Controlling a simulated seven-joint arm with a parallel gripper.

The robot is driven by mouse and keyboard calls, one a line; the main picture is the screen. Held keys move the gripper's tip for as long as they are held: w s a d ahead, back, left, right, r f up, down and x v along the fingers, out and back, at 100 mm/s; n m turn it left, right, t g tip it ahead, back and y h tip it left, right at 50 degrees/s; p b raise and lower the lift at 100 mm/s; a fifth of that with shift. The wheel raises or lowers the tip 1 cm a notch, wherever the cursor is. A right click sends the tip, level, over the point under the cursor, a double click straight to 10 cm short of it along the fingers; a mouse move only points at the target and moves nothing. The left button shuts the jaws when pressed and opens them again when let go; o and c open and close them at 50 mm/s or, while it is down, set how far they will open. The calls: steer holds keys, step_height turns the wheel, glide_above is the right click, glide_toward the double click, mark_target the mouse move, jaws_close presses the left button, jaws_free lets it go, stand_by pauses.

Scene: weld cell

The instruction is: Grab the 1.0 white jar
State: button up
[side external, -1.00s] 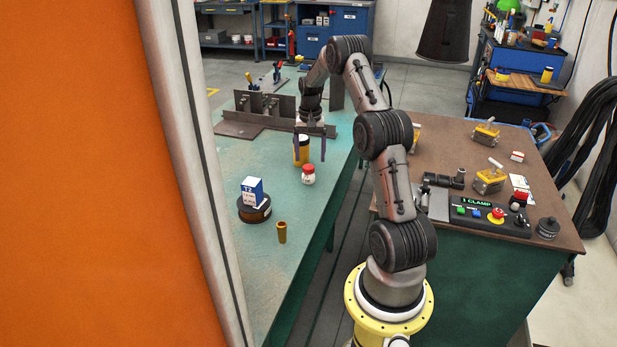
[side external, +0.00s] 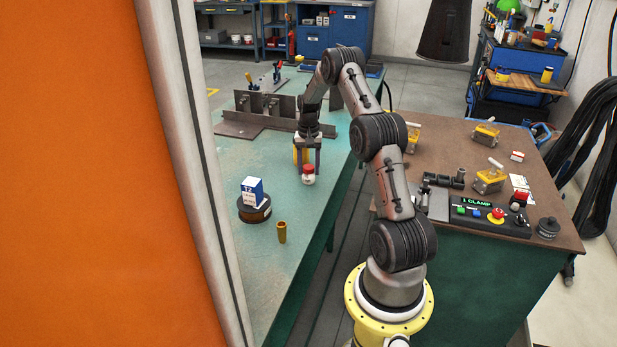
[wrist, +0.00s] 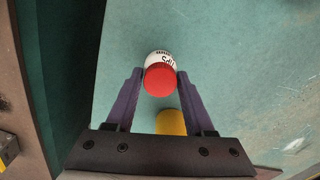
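The white jar (side external: 308,179) with a red lid stands upright on the green bench. In the wrist view the jar (wrist: 161,58) shows black lettering, and its lid faces the camera. My gripper (side external: 307,160) points down just above and behind the jar in the side view. In the wrist view the purple fingers of my gripper (wrist: 160,73) are open, one on each side of the red lid, with narrow gaps. I cannot tell how far the fingertips are above the jar body.
A yellow container (wrist: 171,122) is close by, between the fingers and the palm in the wrist view. A blue-white box (side external: 253,190) on a dark round spool (side external: 255,212) and a brass cup (side external: 282,232) stand nearer on the bench. Steel fixture plates (side external: 265,108) are behind.

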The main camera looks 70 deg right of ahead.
jaws_close()
steer(key=shift+r, duration=0.15)
